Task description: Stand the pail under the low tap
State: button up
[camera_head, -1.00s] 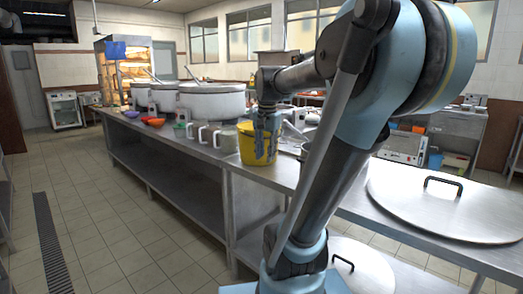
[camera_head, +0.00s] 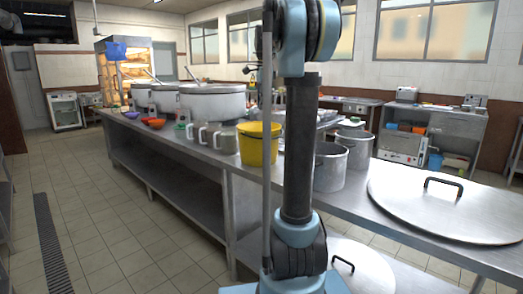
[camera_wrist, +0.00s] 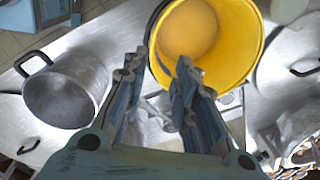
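The yellow pail (camera_head: 257,149) stands upright on the steel counter, right of the pale mugs, its right side close to my arm. In the wrist view, I look down into the pail (camera_wrist: 238,74) at the top centre, and it looks empty. My gripper (camera_wrist: 158,72) is open, its two fingers apart with nothing between them. Its tips overlap the pail's near rim in the picture, and I cannot tell how far above it they are. The gripper is out of sight in the head view. I cannot make out the low tap in either view.
The steel counter (camera_head: 195,157) holds large stockpots (camera_head: 212,101) at the back, pale mugs (camera_head: 208,135) and small bowls (camera_head: 153,122). Two open metal pots (camera_head: 331,168) (camera_head: 356,149) stand right of my arm. A large round lid (camera_head: 440,208) lies at the right. The left floor is clear.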

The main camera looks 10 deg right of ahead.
send_over(262, 141)
jog(key=f, duration=1.1)
jog(key=shift+w+d+f, duration=0.25)
jog(key=shift+d+f, duration=0.05)
jog(key=shift+f, duration=0.1)
jog(key=shift+a+f, duration=0.15)
jog(key=shift+f, duration=2.55)
grip_shut()
